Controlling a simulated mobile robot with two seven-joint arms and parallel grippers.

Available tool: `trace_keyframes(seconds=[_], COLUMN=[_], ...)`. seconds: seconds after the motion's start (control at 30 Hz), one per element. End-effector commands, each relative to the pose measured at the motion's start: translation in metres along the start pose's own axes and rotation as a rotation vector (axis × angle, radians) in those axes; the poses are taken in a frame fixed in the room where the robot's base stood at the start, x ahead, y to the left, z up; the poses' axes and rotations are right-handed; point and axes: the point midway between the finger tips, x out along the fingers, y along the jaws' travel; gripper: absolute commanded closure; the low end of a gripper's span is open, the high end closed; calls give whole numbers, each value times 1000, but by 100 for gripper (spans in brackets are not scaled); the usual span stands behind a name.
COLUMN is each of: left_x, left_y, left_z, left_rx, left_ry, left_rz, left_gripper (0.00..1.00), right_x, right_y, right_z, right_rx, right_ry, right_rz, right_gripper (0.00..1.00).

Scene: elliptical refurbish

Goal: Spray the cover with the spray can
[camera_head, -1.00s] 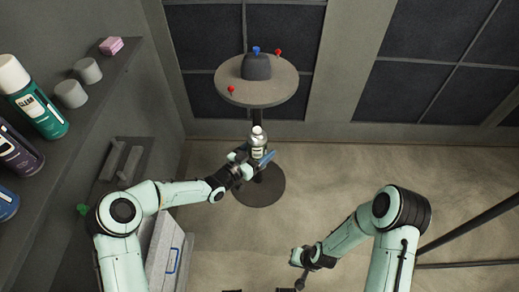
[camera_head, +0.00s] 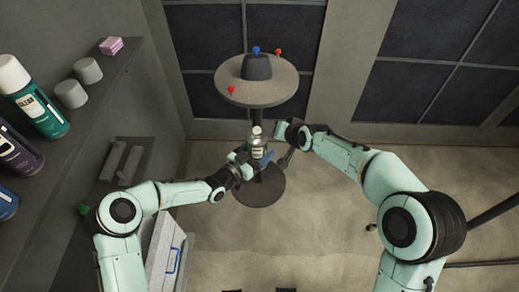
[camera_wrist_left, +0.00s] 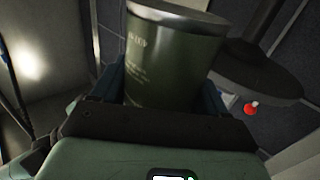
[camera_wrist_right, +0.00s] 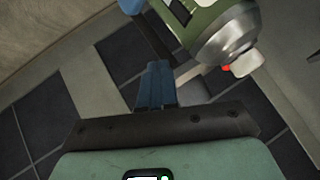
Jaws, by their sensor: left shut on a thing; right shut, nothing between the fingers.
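The spray can (camera_head: 258,143) is green with a pale top and stands roughly upright in my left gripper (camera_head: 255,162), which is shut around its body. Its dark green body fills the middle of the left wrist view (camera_wrist_left: 172,55). My right gripper (camera_head: 284,160) is empty with its fingers together, just right of the can. In the right wrist view the can's silver dome and white nozzle (camera_wrist_right: 248,63) are just beyond my shut blue fingertips (camera_wrist_right: 155,75), apart from them. The dark grey cover (camera_head: 257,67) sits on the round pedestal table (camera_head: 232,92) beyond the can.
Two red pins (camera_head: 278,54) (camera_head: 231,90) and a blue pin (camera_head: 256,50) are around the cover. A shelf at left holds several cans (camera_head: 35,100), grey cylinders (camera_head: 71,93) and a pink block (camera_head: 111,45). The floor (camera_head: 310,240) between my arms is clear.

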Motion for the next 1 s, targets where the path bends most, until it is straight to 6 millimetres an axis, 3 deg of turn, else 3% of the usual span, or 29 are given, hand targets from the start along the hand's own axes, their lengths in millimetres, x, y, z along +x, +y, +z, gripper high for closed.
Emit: trace_keyframes(seconds=[0.03, 0.2, 0.4, 0.6, 1.0], left_x=[0, 0, 0, 0, 0], left_y=[0, 0, 0, 0, 0], left_z=[-2, -2, -2, -2, -2], left_rx=[1, 1, 1, 1, 1], left_ry=[4, 4, 4, 4, 4], left_rz=[0, 0, 0, 0, 0], left_gripper=[81, 81, 81, 81, 81], right_x=[-12, -48, -83, -91, -60], right_y=[-23, -82, -115, -120, -100], right_z=[-14, -34, -48, -48, -21], right_rx=[-60, -361, -580, -641, -640], right_ry=[5, -48, -81, -93, -94], right_rz=[-21, -32, -7, 6, 7], right_gripper=[100, 100, 100, 100, 100])
